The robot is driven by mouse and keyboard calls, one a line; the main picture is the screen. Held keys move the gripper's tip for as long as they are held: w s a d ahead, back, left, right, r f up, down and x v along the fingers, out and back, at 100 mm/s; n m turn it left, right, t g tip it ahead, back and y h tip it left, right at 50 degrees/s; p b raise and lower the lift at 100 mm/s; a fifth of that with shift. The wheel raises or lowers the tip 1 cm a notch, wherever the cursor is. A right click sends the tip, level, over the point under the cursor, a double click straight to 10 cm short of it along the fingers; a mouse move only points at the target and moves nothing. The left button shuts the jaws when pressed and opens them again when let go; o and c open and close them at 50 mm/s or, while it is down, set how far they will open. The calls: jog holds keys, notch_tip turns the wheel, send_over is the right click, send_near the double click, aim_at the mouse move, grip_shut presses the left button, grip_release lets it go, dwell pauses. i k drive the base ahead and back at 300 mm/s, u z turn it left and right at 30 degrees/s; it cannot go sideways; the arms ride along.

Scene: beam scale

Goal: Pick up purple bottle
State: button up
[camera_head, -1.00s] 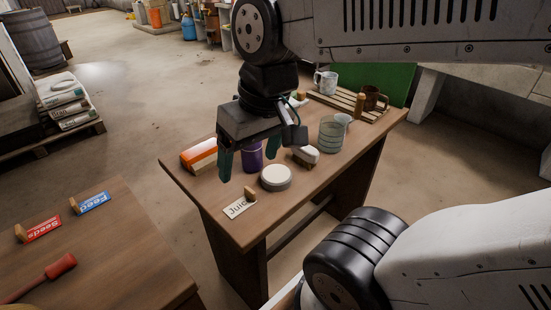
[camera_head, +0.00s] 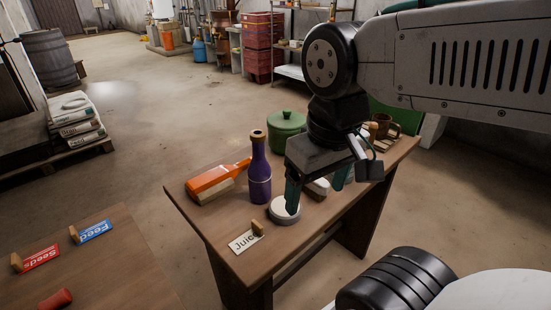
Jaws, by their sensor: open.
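The purple bottle (camera_head: 260,172) stands upright on the wooden table (camera_head: 222,222), with a brown neck and cork-coloured top. My gripper (camera_head: 318,193) points down over the table, to the right of the bottle and apart from it. Its two green fingers are spread, with nothing seen held between them. The left finger overlaps a round white-lidded tin (camera_head: 285,213) in the picture.
An orange brush (camera_head: 212,183) lies left of the bottle. A green lidded pot (camera_head: 287,133) stands behind it. A "Juice" sign (camera_head: 245,241) is at the front edge. Cups and a rack at the right are partly hidden by my arm. A second table (camera_head: 125,265) is at left.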

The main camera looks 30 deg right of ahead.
aim_at(259, 170)
jog(key=z, duration=0.15)
jog(key=k, duration=1.1)
jog(key=z, duration=0.8)
jog(key=i, duration=1.45)
jog(key=u, duration=0.75)
